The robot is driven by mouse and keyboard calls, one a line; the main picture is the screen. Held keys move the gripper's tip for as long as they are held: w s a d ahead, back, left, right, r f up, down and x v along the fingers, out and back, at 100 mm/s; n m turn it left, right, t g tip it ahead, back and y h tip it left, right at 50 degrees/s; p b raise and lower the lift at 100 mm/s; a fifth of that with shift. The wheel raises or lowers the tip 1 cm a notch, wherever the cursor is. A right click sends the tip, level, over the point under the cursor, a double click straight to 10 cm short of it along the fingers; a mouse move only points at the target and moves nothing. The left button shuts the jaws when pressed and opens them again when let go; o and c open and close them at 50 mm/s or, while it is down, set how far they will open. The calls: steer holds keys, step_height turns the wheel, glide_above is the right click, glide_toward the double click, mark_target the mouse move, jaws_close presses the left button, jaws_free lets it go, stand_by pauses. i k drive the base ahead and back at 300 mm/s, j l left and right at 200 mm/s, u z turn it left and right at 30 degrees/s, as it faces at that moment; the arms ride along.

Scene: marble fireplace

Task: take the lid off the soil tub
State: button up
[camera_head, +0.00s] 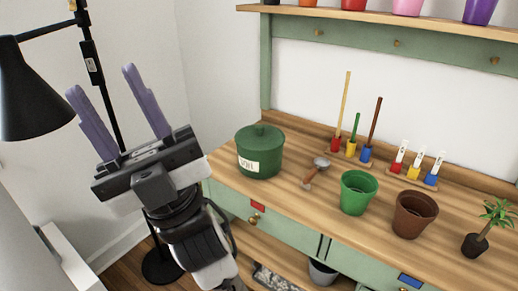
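The soil tub (259,160) is a round green container with a white "SOIL" label, standing upright at the left end of the wooden bench top. My gripper (102,92) is at the left of the view, raised and pointing up, well left of the tub. Its two purple fingers are spread wide apart with nothing between them. It touches neither the tub nor the lid.
On the bench (295,207), a trowel (317,172) lies right of the tub. Further right stand a green pot (357,192), a brown pot (414,213) and a small plant (483,230). Stakes and labelled markers stand behind. A black lamp (35,95) is beside my gripper.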

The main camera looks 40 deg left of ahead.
mark_target(258, 138)
steer(key=i+j+u, duration=0.3)
steer(key=i+j, duration=0.15)
steer(key=i+j+u, duration=0.3)
steer(key=i+j, duration=0.2)
steer(key=j, duration=0.1)
